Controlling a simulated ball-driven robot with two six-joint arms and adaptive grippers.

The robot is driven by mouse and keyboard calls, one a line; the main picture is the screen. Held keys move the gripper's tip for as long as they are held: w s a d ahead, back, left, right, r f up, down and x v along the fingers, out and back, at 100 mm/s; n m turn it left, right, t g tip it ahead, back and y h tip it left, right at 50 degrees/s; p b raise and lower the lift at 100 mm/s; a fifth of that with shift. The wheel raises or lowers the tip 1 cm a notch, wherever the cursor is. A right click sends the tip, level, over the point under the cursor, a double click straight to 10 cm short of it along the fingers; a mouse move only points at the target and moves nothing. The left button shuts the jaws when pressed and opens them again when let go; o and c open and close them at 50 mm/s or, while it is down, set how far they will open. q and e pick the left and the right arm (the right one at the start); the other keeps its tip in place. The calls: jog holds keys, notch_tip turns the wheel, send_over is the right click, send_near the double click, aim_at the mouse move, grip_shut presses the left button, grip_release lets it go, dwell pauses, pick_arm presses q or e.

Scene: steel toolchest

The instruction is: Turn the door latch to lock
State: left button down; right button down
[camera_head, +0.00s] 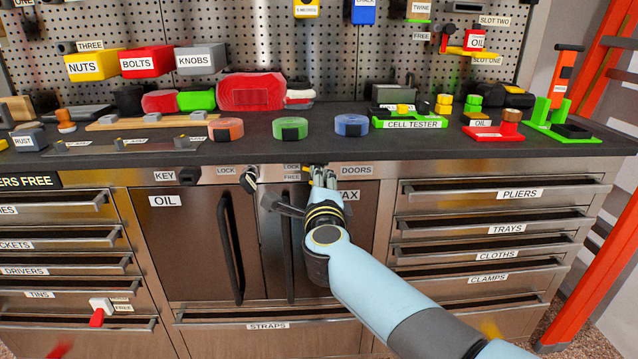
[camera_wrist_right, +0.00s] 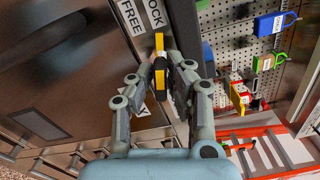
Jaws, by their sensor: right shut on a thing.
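The door latch (camera_wrist_right: 160,43) shows in the right wrist view as a small piece with yellow and black parts, between the fingers of my right gripper (camera_wrist_right: 167,85). My right gripper is shut on it. The LOCK label (camera_wrist_right: 154,14) and FREE label (camera_wrist_right: 131,17) lie just beyond. In the head view my right gripper (camera_head: 322,178) is at the steel strip above the two doors, beside the DOORS label (camera_head: 356,170). It hides most of the latch there, so I cannot tell exactly which label it points at. My left gripper is not in view.
Two brown doors, OIL (camera_head: 185,250) and WAX (camera_head: 360,230), have tall dark handles. The worktop (camera_head: 330,148) overhangs close above, carrying tape rolls and a cell tester (camera_head: 410,123). Drawers stand on both sides.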

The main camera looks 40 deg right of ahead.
jog(key=shift+m, duration=0.8)
jog(key=c, duration=1.4)
grip_release()
jog(key=shift+o, duration=0.2)
jog(key=shift+s, duration=0.1)
jog(key=v, duration=1.2)
